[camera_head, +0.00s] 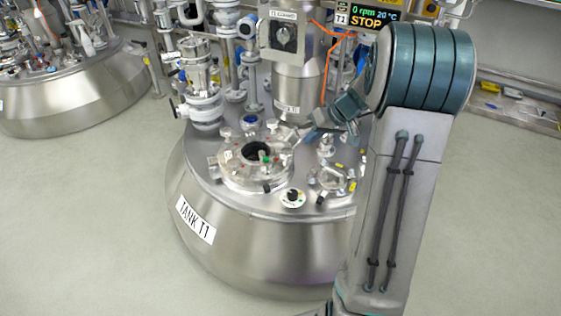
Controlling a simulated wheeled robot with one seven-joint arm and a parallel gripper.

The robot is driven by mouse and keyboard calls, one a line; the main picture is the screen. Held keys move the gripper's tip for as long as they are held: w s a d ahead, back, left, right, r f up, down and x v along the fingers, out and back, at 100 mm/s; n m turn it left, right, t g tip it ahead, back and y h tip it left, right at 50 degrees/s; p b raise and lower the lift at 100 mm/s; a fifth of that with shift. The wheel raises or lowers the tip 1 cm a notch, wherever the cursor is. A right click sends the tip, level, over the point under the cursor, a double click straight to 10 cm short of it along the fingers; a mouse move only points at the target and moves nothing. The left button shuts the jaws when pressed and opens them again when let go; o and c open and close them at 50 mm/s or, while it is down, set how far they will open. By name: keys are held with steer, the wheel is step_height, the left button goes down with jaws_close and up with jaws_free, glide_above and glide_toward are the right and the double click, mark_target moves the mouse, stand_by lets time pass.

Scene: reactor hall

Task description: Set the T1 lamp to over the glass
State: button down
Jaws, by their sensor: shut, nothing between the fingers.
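Tank T1 (255,237) is a large steel vessel, labelled on its side, in the middle of the head view. Its lid carries a round hatch (253,157) with a dark centre and clamps around it. Right of it is a smaller round flanged fitting (331,181) with yellow marks, perhaps the glass. A small metal fitting (325,148) stands just behind that one. I cannot tell surely which part is the lamp. My gripper (312,134) is shut and empty above the lid, beside the agitator column; it is small and partly blends with parts behind it.
A black knob (293,197) sits at the lid's front edge. A valve stack (203,90) stands at the left. A display (367,18) reads STOP. The floor left is clear.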

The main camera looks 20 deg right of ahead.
mark_target(265, 161)
steer(key=w+a+f+b, duration=0.3)
steer(key=a+f, duration=0.5)
steer(key=f, duration=0.1)
steer(key=shift+w+a, duration=0.2)
steer(key=shift+w, duration=0.05)
stand_by(0.6)
steer(key=shift+s+b, duration=0.1)
steer(key=shift+b, duration=0.2)
